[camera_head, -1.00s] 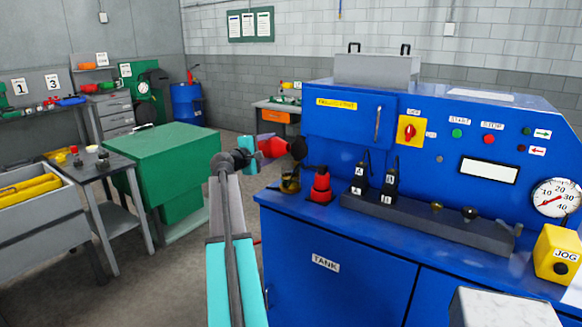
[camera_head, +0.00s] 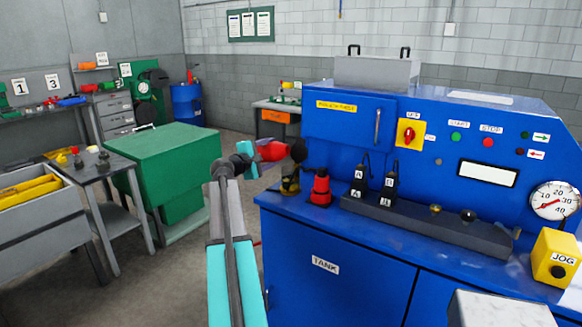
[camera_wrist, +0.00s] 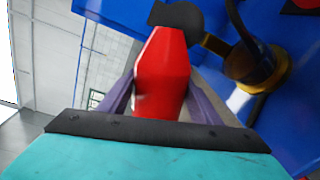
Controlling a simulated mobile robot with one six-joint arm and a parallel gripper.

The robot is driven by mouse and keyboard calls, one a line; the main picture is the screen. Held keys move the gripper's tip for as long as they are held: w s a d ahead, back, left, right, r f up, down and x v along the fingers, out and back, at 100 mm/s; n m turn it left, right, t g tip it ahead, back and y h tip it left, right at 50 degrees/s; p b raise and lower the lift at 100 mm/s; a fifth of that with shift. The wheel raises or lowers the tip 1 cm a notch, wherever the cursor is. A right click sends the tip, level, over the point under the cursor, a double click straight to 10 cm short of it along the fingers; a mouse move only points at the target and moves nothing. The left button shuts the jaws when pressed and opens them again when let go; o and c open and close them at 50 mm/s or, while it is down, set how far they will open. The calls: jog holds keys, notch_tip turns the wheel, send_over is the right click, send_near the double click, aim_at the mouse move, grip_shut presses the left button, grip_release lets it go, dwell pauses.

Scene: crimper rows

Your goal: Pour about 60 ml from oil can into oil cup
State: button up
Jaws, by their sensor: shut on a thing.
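My gripper (camera_head: 260,152) is shut on a red can with a dark top, which I take as the oil can (camera_head: 271,151). It is held on its side, its dark end to the right, above the blue bench's left end. In the wrist view the red can (camera_wrist: 162,75) sits between my fingers (camera_wrist: 160,95). The oil cup (camera_head: 290,186), dark with a brass-coloured base, stands on the bench below the can's dark end. In the wrist view the cup (camera_wrist: 248,66) is right of the can, close to its dark parts. I cannot see any liquid stream or the fill level.
A red and black bottle-like thing (camera_head: 320,188) stands just right of the cup. Black blocks (camera_head: 360,181) on a dark rail (camera_head: 430,222) stand further right. The blue machine panel (camera_head: 340,120) rises behind. A green cabinet (camera_head: 165,175) is at left.

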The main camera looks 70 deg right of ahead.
jog(key=shift+f, duration=0.15)
jog(key=shift+s+r+n+p, duration=0.1)
jog(key=shift+r+n+p, duration=0.15)
jog(key=shift+n+p, duration=0.4)
